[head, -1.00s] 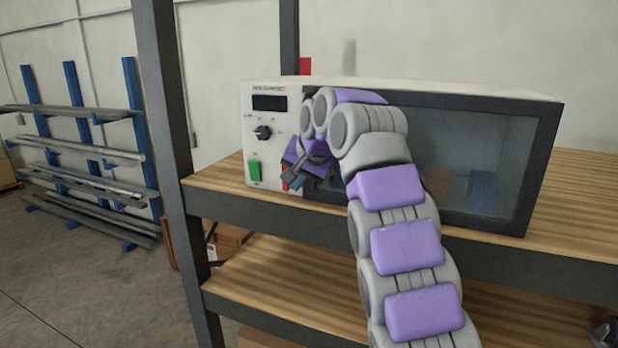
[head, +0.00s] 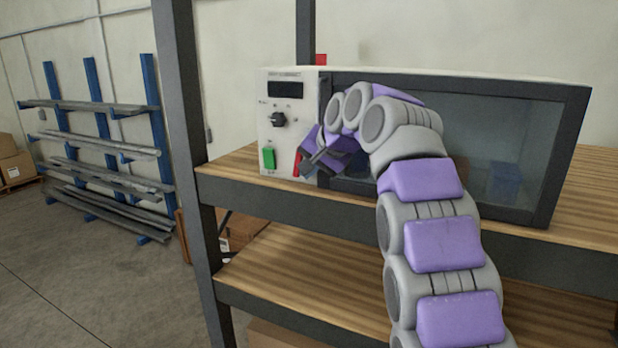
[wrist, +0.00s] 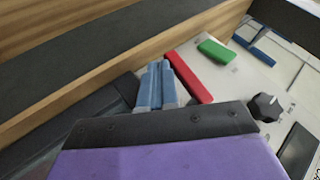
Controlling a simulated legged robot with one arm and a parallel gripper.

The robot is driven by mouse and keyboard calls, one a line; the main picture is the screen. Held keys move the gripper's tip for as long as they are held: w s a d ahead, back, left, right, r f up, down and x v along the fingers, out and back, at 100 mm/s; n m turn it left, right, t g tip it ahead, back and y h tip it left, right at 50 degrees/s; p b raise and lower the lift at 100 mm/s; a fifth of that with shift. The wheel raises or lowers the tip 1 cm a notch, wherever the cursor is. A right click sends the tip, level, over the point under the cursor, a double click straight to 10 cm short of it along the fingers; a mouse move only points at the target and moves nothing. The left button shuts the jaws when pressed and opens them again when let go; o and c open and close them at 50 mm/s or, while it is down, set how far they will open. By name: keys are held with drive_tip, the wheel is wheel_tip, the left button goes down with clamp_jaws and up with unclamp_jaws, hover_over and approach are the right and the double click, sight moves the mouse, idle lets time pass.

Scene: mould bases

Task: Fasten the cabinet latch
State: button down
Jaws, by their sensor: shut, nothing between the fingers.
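The cabinet (head: 530,85) is a white box on the upper shelf with a dark-framed glass door (head: 562,150). The door looks shut. A red latch handle (head: 297,162) is at the lower right of the white control panel, beside the door's left edge. It also shows in the wrist view (wrist: 190,78) as a red bar. My gripper (head: 310,170) is at the latch's right, in front of the door's lower left corner. In the wrist view its blue-grey fingers (wrist: 157,84) are together and empty, close beside the red bar. Contact is unclear.
The panel carries a green switch (head: 269,157), a black knob (head: 278,120) and a dark display (head: 283,89). The wooden shelf (head: 235,172) has a dark front edge and a dark upright (head: 183,130) at its left. A blue rack (head: 155,130) stands farther left.

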drive_tip(key=a+t+y+b, duration=0.1)
drive_tip(key=y+b, duration=0.1)
drive_tip(key=b, duration=0.2)
drive_tip(key=a+f+m+t+y+b, duration=0.1)
drive_tip(key=t+y+b, duration=0.1)
drive_tip(key=b, duration=0.3)
drive_tip(key=w+a+f+m+t+y+b, duration=0.1)
drive_tip(key=y+b, duration=0.2)
drive_tip(key=b, duration=0.2)
drive_tip(key=m+t+y+b, duration=0.1)
drive_tip(key=b, duration=0.1)
drive_tip(key=a+r+t+y+b, duration=0.1)
drive_tip(key=b, duration=0.1)
drive_tip(key=m+t+y+b, duration=0.1)
drive_tip(key=b, duration=0.2)
drive_tip(key=shift+w+a+r+m+t, duration=0.3)
drive_tip(key=shift+w+a+r+t, duration=0.05)
drive_tip(key=shift+t, duration=0.05)
drive_tip(key=shift+b+v, duration=0.5)
drive_tip(key=shift+v, duration=0.4)
drive_tip(key=b, duration=0.2)
approach(295, 171)
drive_tip(key=v, duration=0.5)
drive_tip(key=shift+s+d+f, duration=0.1)
drive_tip(key=shift+s+f, duration=0.1)
drive_tip(key=shift+s, duration=0.2)
